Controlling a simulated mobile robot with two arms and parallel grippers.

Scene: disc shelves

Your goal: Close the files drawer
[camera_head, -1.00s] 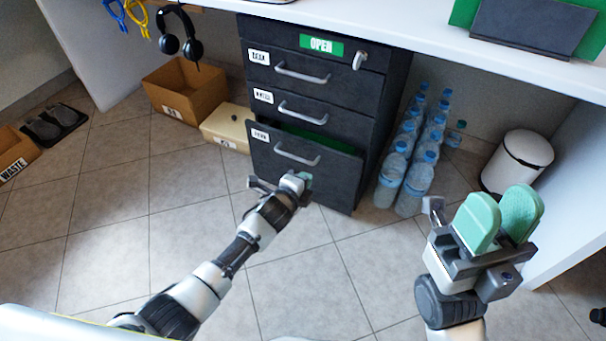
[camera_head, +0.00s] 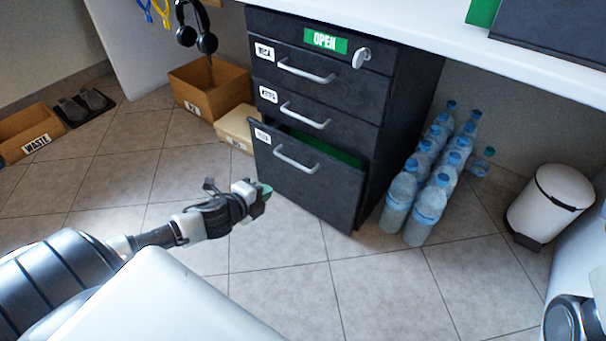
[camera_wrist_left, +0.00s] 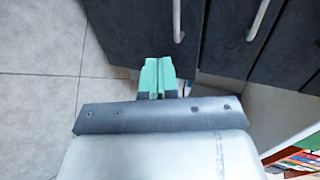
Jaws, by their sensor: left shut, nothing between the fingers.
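The dark cabinet (camera_head: 395,110) has several stacked drawers. The bottom drawer (camera_head: 325,193), whose label is too small to read, stands partly open, with a green interior showing over its front. Its pale bar handle (camera_head: 296,163) faces me. My left gripper (camera_head: 266,190) is shut and empty, low in front of the drawer's left side, apart from it in the head view. In the left wrist view its green fingertips (camera_wrist_left: 158,68) are together, near a dark front with a pale handle (camera_wrist_left: 177,22). My right gripper is out of view.
Water bottles (camera_head: 425,205) stand on the floor right of the cabinet, and a white bin (camera_head: 552,200) farther right. A cardboard box (camera_head: 208,95) and a cream box (camera_head: 236,124) sit left of it. The tiled floor in front is clear.

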